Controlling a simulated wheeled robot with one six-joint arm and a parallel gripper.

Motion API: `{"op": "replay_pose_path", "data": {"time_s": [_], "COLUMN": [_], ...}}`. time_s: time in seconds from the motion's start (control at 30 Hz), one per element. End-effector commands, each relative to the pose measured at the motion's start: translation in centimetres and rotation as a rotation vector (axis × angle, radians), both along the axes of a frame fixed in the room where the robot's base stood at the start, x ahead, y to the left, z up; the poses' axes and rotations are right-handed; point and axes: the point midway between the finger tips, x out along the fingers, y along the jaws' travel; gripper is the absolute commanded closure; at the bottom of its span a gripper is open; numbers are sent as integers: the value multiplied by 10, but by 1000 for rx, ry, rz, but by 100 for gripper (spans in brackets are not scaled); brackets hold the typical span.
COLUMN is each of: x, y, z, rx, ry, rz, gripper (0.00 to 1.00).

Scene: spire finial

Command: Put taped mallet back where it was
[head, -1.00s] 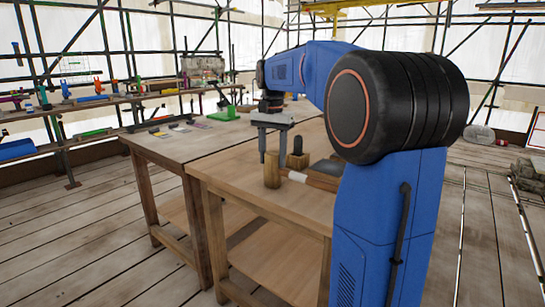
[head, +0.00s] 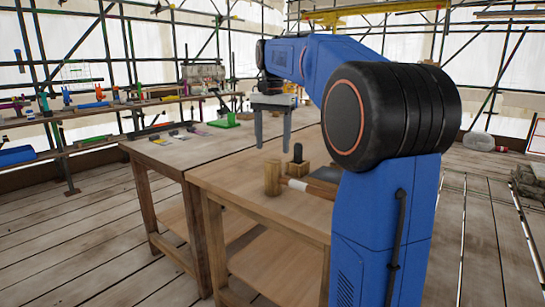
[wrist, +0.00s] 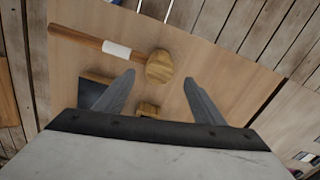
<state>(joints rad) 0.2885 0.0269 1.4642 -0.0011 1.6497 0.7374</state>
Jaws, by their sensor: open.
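The taped mallet lies on the wooden workbench, its round wooden head (head: 272,179) near the bench's front left part and a white tape band (head: 298,185) on its handle. In the wrist view the mallet head (wrist: 160,67) is just beyond my fingertips, and the brown handle (wrist: 75,38) runs to the upper left. My gripper (head: 273,143) is open and empty, raised above the bench and apart from the mallet. In the wrist view my gripper (wrist: 158,78) shows both fingers spread. The handle's far end is hidden behind my arm in the head view.
A wooden block with a dark knob (head: 298,163) stands behind the mallet. A dark flat item (wrist: 92,92) lies near it. A second table (head: 165,150) holds small flat items and a green object (head: 224,121). The bench's front left area is clear.

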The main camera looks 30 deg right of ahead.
Motion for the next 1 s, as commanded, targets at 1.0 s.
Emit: {"op": "replay_pose_path", "data": {"time_s": [1.0], "x": [-67], "y": [53], "z": [10], "rx": [-31], "ry": [-89], "rz": [234], "gripper": [37]}}
